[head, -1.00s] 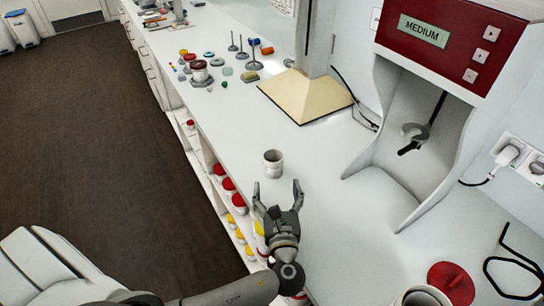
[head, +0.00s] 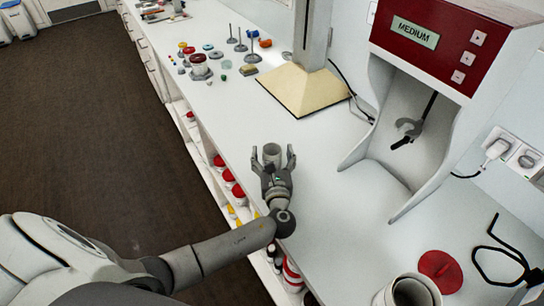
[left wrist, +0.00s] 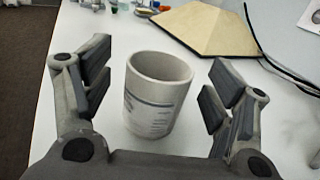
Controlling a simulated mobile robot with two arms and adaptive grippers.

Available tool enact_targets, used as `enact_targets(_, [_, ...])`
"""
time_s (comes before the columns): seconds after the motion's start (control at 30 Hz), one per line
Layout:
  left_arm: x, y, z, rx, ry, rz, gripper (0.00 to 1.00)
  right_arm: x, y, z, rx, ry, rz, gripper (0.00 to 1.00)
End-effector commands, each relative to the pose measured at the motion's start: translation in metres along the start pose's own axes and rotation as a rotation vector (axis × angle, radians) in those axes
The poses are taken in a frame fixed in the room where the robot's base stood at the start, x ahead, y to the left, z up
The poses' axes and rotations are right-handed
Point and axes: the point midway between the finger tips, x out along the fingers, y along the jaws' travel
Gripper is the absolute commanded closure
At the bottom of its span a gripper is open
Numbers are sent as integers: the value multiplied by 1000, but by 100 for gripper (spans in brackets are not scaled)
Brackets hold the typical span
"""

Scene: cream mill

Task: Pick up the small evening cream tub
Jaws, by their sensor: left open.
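A small white tub (head: 271,150) with an open top stands upright on the white counter. In the left wrist view the tub (left wrist: 156,95) shows grey lines of print on its side, too small to read. My left gripper (head: 273,160) is open, with one finger on each side of the tub. In the left wrist view the open left gripper (left wrist: 158,92) shows gaps between its pads and the tub. My right gripper is not in view.
A mixing machine (head: 425,110) marked MEDIUM stands on the right. A beige pyramid-shaped base (head: 303,90) stands beyond the tub. A larger white container (head: 410,290) and a red lid (head: 440,270) are at the front right. Shelves with red-lidded tubs (head: 228,175) run below the counter edge.

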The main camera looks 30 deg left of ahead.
Motion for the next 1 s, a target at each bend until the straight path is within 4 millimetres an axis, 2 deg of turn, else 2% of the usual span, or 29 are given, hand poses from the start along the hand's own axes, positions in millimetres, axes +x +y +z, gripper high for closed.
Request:
enact_targets(0.23, [1,0,-1,0,1,0,21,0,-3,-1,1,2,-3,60])
enact_targets(0.57, [1,0,-1,-1,1,0,64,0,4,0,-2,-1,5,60])
enact_targets(1.0, [1,0,3,-3,0,1,65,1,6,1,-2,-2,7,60])
